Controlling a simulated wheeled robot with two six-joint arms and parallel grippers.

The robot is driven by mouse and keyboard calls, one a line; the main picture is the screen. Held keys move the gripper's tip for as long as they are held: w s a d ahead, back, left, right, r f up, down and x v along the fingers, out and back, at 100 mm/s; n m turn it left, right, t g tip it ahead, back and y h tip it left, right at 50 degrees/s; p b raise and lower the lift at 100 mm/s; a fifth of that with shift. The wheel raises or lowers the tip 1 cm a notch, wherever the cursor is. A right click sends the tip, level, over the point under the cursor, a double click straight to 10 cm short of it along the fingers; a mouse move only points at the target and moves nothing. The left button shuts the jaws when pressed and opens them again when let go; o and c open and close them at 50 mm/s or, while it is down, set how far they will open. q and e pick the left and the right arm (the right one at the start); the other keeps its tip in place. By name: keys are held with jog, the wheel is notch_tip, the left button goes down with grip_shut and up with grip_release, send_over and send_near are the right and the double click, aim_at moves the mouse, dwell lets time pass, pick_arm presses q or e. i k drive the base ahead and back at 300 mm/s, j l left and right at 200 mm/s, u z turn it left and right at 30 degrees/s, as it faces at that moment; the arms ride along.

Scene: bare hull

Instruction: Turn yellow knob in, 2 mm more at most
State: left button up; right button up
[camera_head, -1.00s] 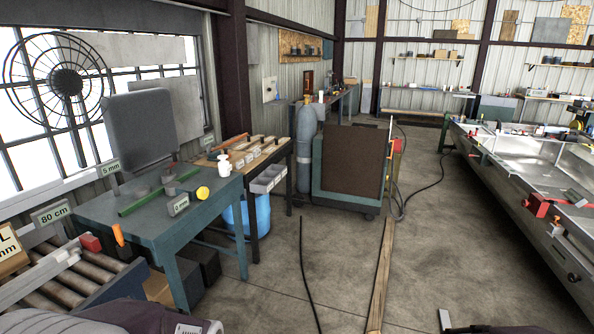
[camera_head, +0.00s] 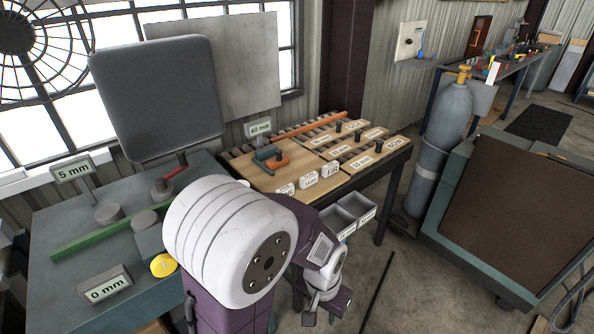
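The yellow knob (camera_head: 163,265) sits on the front end of a grey block (camera_head: 150,236) on the teal bench (camera_head: 60,285). A sign (camera_head: 106,284) in front of it reads 0 mm, and a sign (camera_head: 74,172) behind reads 5 mm. A green bar (camera_head: 100,234) runs behind the knob. My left arm's white and purple links stand close on the knob's right in the picture and cover part of the bench. My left gripper (camera_head: 314,308) is low, right of the bench and apart from the knob; its fingers are too small to read. My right gripper is out of view.
A large grey panel (camera_head: 158,95) stands behind the bench. To the right is a table with wooden boards (camera_head: 350,155), a 60 mm sign (camera_head: 258,128) and grey bins (camera_head: 345,215). A gas cylinder (camera_head: 446,125) and a brown-faced cart (camera_head: 510,200) stand farther right, with open floor before them.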

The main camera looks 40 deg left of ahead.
aim_at(165, 265)
jog(key=i+u, duration=0.5)
jog(key=i+l+u, duration=0.25)
jog(key=u, duration=3.4)
jog(key=i+l, duration=0.15)
jog(key=l, duration=0.15)
jog(key=i+l+u, duration=0.1)
jog(key=l, duration=0.25)
jog(key=i, duration=0.05)
